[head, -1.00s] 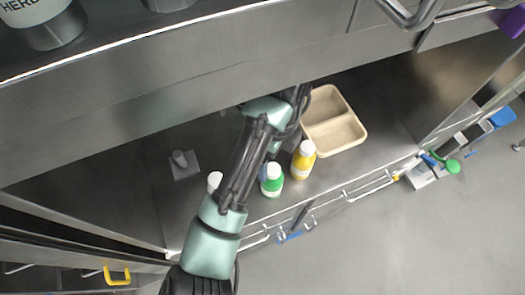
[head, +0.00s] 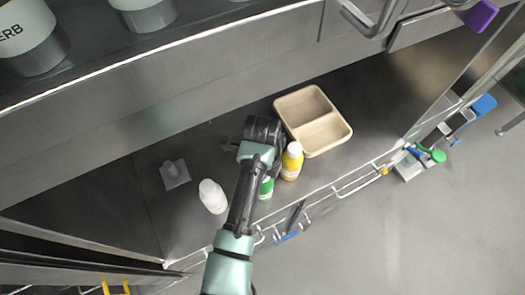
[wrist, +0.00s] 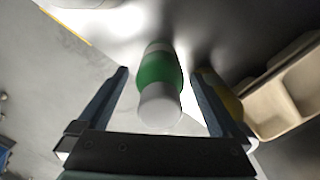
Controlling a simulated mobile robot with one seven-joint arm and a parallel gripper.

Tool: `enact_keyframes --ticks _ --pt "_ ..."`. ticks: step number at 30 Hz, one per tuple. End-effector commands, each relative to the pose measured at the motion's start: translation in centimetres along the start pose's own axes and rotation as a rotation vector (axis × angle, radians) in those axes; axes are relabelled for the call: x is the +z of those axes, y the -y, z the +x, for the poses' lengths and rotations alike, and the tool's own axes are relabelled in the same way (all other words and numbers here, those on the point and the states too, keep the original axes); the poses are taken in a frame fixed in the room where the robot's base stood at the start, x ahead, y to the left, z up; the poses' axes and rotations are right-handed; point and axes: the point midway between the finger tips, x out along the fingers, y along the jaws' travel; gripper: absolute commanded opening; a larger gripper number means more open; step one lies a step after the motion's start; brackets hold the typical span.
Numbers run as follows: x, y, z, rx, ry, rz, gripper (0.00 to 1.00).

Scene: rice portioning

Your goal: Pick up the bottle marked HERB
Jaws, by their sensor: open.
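A green bottle with a white cap (wrist: 160,72) lies between the two open fingers of my gripper (wrist: 160,80) in the wrist view; I see no gap closed on it. In the head view the green bottle (head: 266,188) is partly hidden behind my arm, and my gripper's dark body (head: 263,130) is over the counter just behind it. No lettering on this bottle is readable. A large white-and-grey container (head: 27,35) on the upper shelf, at the top left, shows the letters "ERB", its left part cut off.
A yellow bottle (head: 292,162) stands close right of the green one, and a white bottle (head: 213,197) stands to the left. A beige two-compartment tray (head: 342,134) is behind the yellow bottle. The shelf edge (head: 150,75) overhangs the back; a wire rail (head: 350,187) runs along the front.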

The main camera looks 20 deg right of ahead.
Motion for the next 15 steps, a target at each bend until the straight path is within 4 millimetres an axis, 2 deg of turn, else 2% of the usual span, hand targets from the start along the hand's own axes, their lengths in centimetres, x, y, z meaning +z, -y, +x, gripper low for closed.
enact_keyframes --ticks 3,10,11,15 --pt "-0.04 -0.04 0.91 0.001 0.0 0.001 1.0" --pt "-0.03 0.01 1.12 -0.001 0.001 0.002 1.0" --pt "-0.03 0.01 1.11 -0.001 0.001 0.001 0.98" --pt "-0.03 0.01 1.09 -0.001 0.0 0.001 0.73"
